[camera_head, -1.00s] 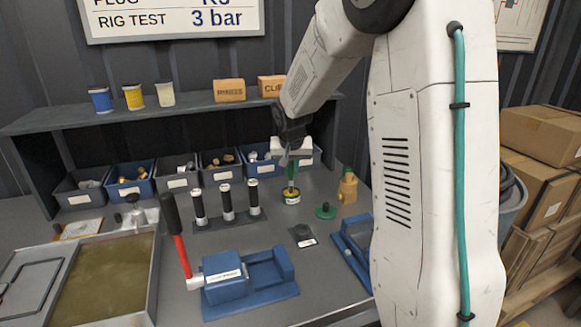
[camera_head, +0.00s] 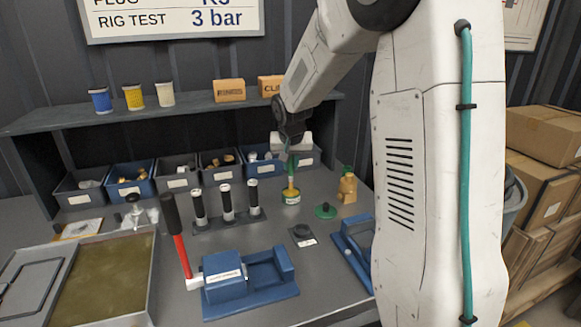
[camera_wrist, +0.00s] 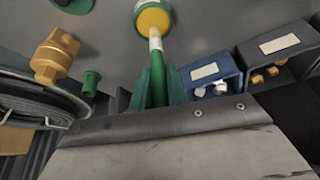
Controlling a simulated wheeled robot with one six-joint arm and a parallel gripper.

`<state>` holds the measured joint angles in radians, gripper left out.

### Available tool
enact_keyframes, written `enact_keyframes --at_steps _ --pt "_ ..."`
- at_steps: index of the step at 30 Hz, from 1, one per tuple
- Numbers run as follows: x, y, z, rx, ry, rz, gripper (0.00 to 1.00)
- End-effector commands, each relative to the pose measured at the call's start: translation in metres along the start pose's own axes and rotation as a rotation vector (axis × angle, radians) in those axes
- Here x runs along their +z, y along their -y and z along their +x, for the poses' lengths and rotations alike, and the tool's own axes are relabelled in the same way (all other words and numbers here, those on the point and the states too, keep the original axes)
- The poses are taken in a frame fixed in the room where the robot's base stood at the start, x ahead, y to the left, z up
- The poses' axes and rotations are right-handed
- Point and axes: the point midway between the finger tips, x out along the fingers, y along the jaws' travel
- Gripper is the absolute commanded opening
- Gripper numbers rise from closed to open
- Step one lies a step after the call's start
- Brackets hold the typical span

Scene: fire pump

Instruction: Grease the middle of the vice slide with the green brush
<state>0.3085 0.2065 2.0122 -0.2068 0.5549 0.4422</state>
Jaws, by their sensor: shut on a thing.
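My gripper (camera_head: 291,156) is shut on the green brush (camera_head: 291,176) and holds it upright, bristle end down, at a small grease pot (camera_head: 292,198) on the bench. The wrist view shows the brush (camera_wrist: 155,55) with a green handle and pale band, its far end at the pot's yellow top (camera_wrist: 153,19). I cannot tell whether the bristles are in the grease or just above it. The blue vice (camera_head: 226,287) with a white label stands at the front middle of the bench, its slide (camera_head: 259,276) on the right side. Nothing touches the slide.
Three black-and-white cylinders (camera_head: 228,203) stand on a rack. A green knob (camera_head: 325,211), brass fitting (camera_head: 347,188) and another blue fixture (camera_head: 352,246) are right. A tray (camera_head: 150,285) lies left; bins (camera_head: 133,181) line the back.

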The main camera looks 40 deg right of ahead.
Motion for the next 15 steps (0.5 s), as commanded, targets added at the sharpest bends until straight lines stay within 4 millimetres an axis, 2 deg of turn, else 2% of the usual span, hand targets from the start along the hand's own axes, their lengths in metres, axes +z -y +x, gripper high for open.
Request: enact_keyframes --at_steps 15 --pt "-0.016 0.000 -0.039 0.000 -0.002 0.000 0.00"
